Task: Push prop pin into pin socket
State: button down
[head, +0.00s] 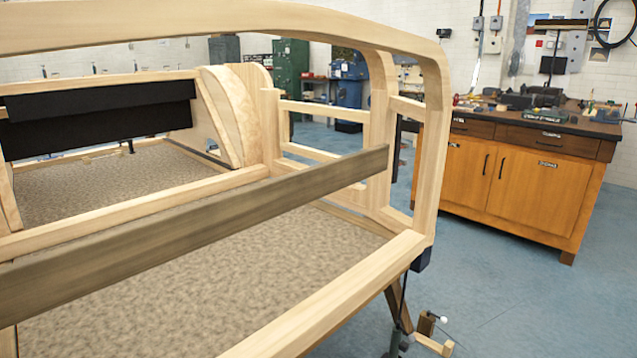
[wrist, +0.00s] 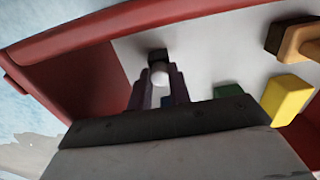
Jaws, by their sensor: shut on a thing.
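In the wrist view my gripper (wrist: 160,82) reaches up from the bottom edge, its two dark purple fingers closed on a small piece with a pale round knob, which I take to be the prop pin (wrist: 159,75). The knob shows between the fingertips. A dark block or opening (wrist: 157,55) lies right behind the knob; I cannot tell whether it is the pin socket or whether the pin touches it. The pin's shaft is hidden. My gripper does not show in the head view, and I cannot make out the socket there.
The wrist view shows a red-edged pale surface (wrist: 125,22) with a yellow block (wrist: 287,97), a green block (wrist: 229,91) and a wooden piece (wrist: 298,40) on the right. In the head view a dark plank (head: 190,235) crosses the wooden bodyframe (head: 432,130); blue floor (head: 520,300) is open at right.

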jog(key=shift+r+p, duration=0.5)
jog(key=shift+r, duration=0.15)
dwell(0.5)
jog(key=shift+r+p, duration=1.35)
jog(key=shift+r, duration=0.45)
